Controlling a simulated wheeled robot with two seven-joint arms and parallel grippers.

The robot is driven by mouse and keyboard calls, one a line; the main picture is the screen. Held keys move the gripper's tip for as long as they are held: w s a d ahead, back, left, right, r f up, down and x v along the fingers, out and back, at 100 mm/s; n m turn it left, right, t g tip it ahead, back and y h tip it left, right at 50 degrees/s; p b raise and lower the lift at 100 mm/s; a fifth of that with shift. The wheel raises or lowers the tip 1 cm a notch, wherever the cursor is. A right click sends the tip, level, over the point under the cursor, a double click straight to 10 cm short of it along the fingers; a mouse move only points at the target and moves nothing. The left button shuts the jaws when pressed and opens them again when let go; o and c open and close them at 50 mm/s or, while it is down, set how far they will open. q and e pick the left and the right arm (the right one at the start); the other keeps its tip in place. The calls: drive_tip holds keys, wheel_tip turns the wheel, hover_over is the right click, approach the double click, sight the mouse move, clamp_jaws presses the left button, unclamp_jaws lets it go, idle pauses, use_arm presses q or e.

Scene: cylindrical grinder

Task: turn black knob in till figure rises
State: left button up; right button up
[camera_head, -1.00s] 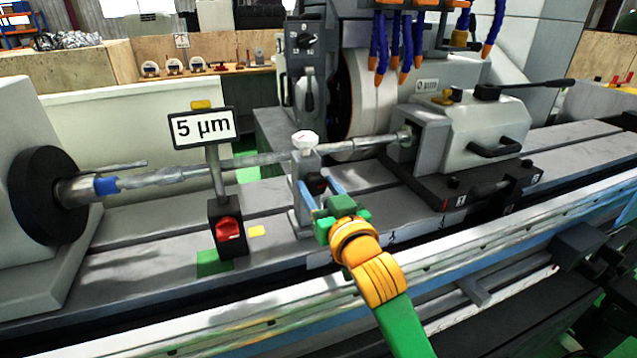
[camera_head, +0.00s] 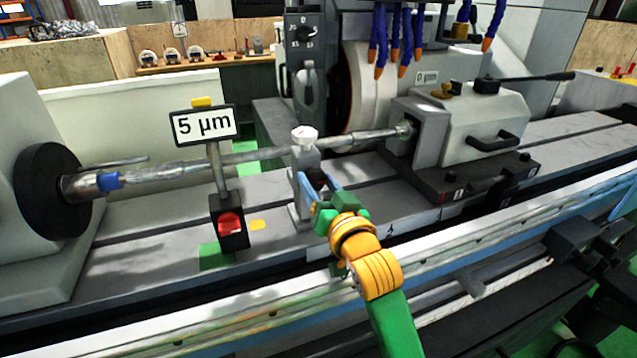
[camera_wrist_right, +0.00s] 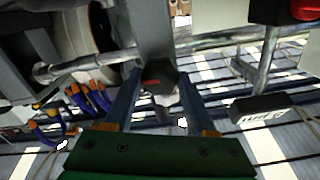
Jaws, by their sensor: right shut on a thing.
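The black knob (camera_head: 317,181) sits on the front of a grey steady-rest post (camera_head: 301,210) beside the long shaft. My right gripper (camera_head: 319,185) has its two blue fingers around the knob, one on each side. In the right wrist view the knob (camera_wrist_right: 161,76) shows a red mark and lies between the fingertips (camera_wrist_right: 158,84). A sign on a stand (camera_head: 203,125) reads 5 µm. My left gripper is out of view.
A white-topped dial (camera_head: 304,136) caps the post. The shaft (camera_head: 235,158) runs behind it from the headstock to the tailstock. A red knob (camera_head: 230,223) is on the sign's black base. Blue coolant hoses with orange tips (camera_head: 403,60) hang above.

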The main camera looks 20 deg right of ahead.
drive_tip(key=o, duration=1.4)
drive_tip(key=s+b, duration=0.1)
drive_tip(key=s, duration=0.6)
drive_tip(key=shift+d, duration=0.15)
